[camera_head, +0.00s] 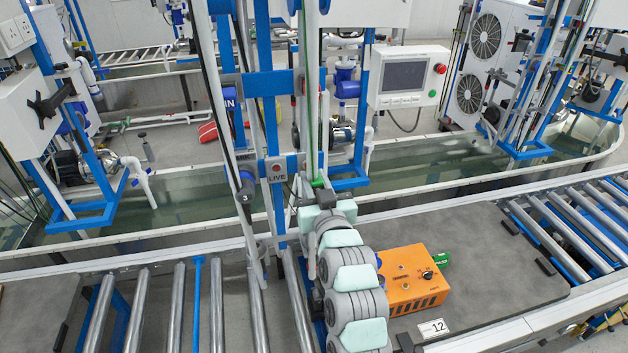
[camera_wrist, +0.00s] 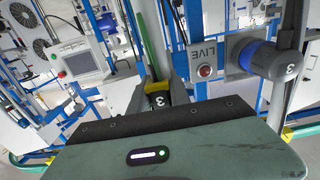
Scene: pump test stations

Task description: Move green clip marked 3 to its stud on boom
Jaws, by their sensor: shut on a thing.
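My gripper (camera_wrist: 160,92) is shut on the clip marked 3 (camera_wrist: 158,100), seen between the fingers in the wrist view. The clip looks dark, with a white 3 and a bit of yellow, and a green lead or rod (camera_wrist: 151,45) rises just beyond it. In the head view my gripper (camera_head: 318,190) is beside the blue upright, at a small green part (camera_head: 318,182).
A grey box marked LIVE with a red lamp (camera_head: 276,168) is fixed to the blue frame, close to my gripper. An orange box (camera_head: 411,279) sits on a grey board (camera_head: 490,275) on the roller conveyor. A water trough (camera_head: 420,170) runs behind. A control panel (camera_head: 408,76) hangs beyond.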

